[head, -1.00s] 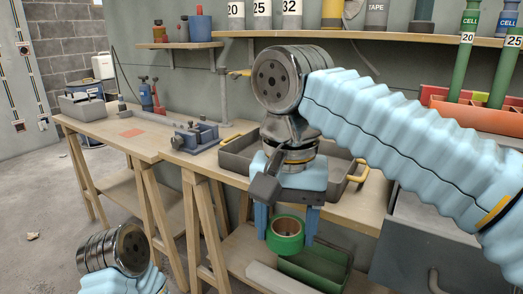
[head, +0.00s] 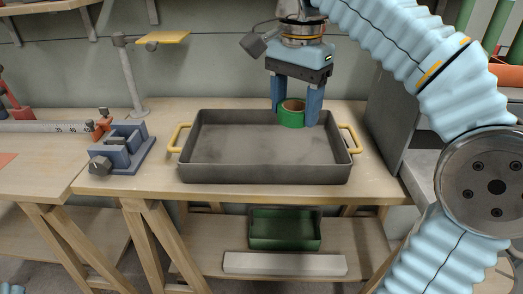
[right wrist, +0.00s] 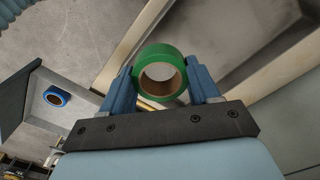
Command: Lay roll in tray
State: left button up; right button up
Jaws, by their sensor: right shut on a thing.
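The green roll (head: 291,119) has a brown core and sits between the two blue fingers of my right gripper (head: 296,112), which is shut on it. The right wrist view also shows the roll (right wrist: 160,53) held between the fingertips of this gripper (right wrist: 160,82). The grey tray (head: 265,174) with yellow handles stands on the wooden bench and looks empty. In the head view the roll appears against the tray's back right part; I cannot tell its height over the tray floor. My left gripper is out of view.
A blue-grey vise (head: 122,148) stands left of the tray, with a post holding a yellow plate (head: 163,38) behind it. A green bin (head: 285,230) and a pale bar (head: 284,264) lie on the shelf below. A blue roll (right wrist: 57,97) shows in the right wrist view.

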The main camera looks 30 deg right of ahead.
jog(key=s+d+m, duration=0.4)
jog(key=d, duration=0.3)
jog(key=b, duration=0.1)
send_near(278, 150)
jog(key=shift+s+d+f, duration=0.3)
jog(key=shift+s+f, duration=0.4)
jog(key=shift+s, duration=0.1)
jog(key=f, duration=0.1)
jog(key=w+f, duration=0.1)
jog(key=f, duration=0.1)
jog(key=f+b, duration=0.1)
jog(key=shift+w+a+f, duration=0.2)
jog(key=shift+w+a, duration=0.15)
jog(key=shift+w, duration=0.05)
jog(key=shift+f, duration=0.4)
jog(key=o, duration=0.5)
jog(key=shift+f, duration=0.15)
jog(key=shift+c, duration=0.2)
jog(key=o, duration=0.4)
